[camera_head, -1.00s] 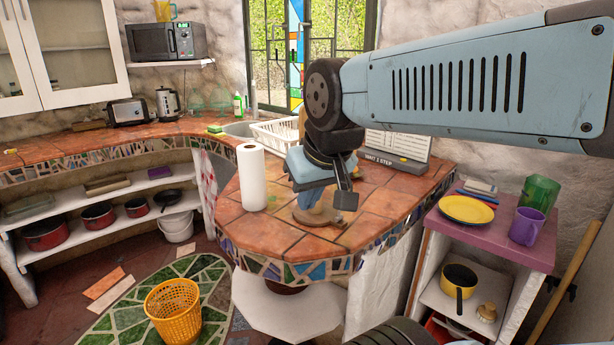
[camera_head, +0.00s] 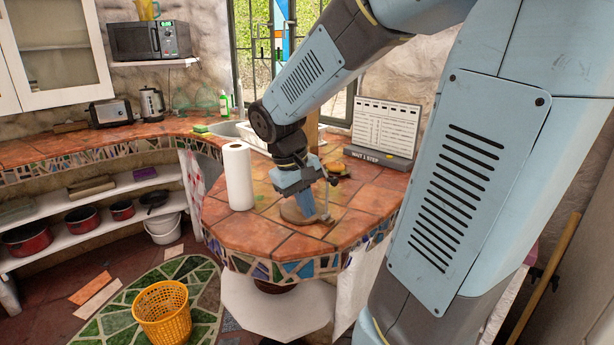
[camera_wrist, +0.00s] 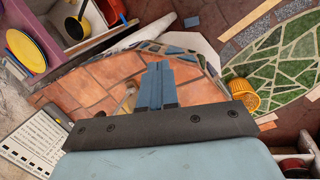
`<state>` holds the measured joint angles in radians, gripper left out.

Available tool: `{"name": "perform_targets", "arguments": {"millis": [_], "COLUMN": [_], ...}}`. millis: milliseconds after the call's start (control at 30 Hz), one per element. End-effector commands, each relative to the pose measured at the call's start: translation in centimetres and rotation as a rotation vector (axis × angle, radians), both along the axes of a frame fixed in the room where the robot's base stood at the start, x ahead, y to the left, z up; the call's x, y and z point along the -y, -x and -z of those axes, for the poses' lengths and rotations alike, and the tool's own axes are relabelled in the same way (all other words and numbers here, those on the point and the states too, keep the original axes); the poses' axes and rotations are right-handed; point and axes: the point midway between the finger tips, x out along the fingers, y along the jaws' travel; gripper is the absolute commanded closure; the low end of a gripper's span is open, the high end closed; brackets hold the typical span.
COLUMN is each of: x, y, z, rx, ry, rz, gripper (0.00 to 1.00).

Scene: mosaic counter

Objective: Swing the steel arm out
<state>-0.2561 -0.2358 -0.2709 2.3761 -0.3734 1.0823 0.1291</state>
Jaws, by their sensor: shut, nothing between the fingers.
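A round brown base (camera_head: 296,213) stands on the tiled counter near its front edge. A thin grey upright rod (camera_head: 327,200), perhaps the steel arm, rises at its right side. My gripper (camera_head: 308,212) points down over this base, close to the rod's left; whether they touch I cannot tell. In the wrist view my gripper (camera_wrist: 159,66) has its blue fingers together, with nothing between them. A pale piece (camera_wrist: 126,101) shows just left of the fingers there, partly hidden. My gripper and wrist hide much of the fixture.
A white paper roll (camera_head: 238,177) stands left of the gripper. A small orange-topped item (camera_head: 340,168) and a printed board (camera_head: 385,127) are behind, to the right. An orange basket (camera_head: 162,313) is on the floor. The counter's front left is clear.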

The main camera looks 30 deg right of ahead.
Motion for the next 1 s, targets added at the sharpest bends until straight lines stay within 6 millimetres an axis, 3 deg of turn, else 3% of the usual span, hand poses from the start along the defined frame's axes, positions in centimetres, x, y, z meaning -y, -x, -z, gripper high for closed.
{"name": "perform_targets", "arguments": {"millis": [500,1000], "x": [4.2,5.8], "y": [-5.7,-12.2], "z": [5.7,7.5], "rx": [-0.354,-0.564], "ry": [0.421,0.978], "rz": [-0.041,-0.122], "gripper": [1.00,1.00]}}
